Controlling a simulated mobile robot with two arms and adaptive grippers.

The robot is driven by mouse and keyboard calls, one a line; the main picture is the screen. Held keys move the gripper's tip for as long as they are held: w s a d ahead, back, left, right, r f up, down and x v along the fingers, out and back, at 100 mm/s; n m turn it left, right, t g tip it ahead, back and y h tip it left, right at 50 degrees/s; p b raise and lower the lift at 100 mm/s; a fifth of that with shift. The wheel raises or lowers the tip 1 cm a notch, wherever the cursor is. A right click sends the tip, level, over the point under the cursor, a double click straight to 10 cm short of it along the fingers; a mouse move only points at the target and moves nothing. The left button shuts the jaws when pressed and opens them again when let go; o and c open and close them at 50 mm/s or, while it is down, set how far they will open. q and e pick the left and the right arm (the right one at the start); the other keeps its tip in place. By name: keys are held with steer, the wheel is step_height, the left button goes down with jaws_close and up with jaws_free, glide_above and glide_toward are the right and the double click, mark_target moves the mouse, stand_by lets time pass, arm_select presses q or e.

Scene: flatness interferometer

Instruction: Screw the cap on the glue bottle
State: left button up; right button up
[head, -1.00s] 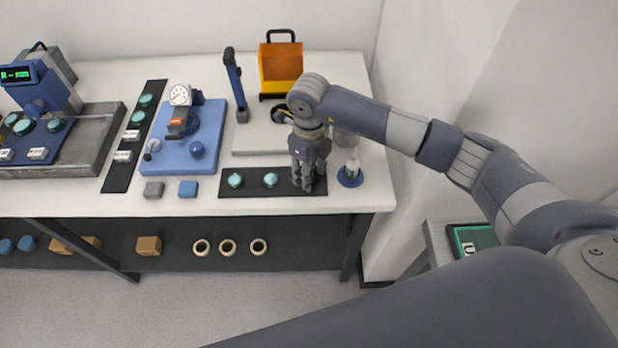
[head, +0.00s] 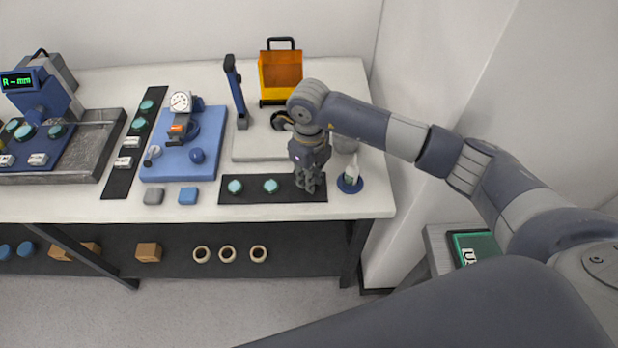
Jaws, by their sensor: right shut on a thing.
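The glue bottle (head: 351,179), small and pale with a green band and a narrow white tip, stands upright in a round blue holder (head: 350,187) near the table's right front corner. My right gripper (head: 309,187) points down over the right end of a black mat, just left of the bottle and apart from it. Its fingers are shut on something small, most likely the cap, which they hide. No cap shows on the bottle or elsewhere. My left gripper is not in view.
The black mat (head: 248,196) bears two teal discs (head: 270,186). A grey slab (head: 258,148) with a dark blue upright stands behind, and an orange carrier (head: 281,75) farther back. A clear vessel (head: 345,144) is behind the bottle. The table front beside the holder is free.

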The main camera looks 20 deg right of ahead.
steer(key=shift+r+b, duration=0.35)
steer(key=shift+r, duration=0.1)
step_height(320, 180, up, 2)
steer(key=shift+r+b, duration=0.1)
steer(key=shift+b, duration=0.55)
steer(key=s+a+r+b, duration=0.1)
steer(key=s+a+b, duration=0.1)
steer(key=a, duration=0.5)
steer(key=s+a+b, duration=0.3)
steer(key=s+a, duration=0.1)
steer(key=a, duration=0.3)
steer(key=shift+s+a+r, duration=0.25)
steer(key=shift+s+r, duration=0.15)
steer(key=shift+d, duration=0.1)
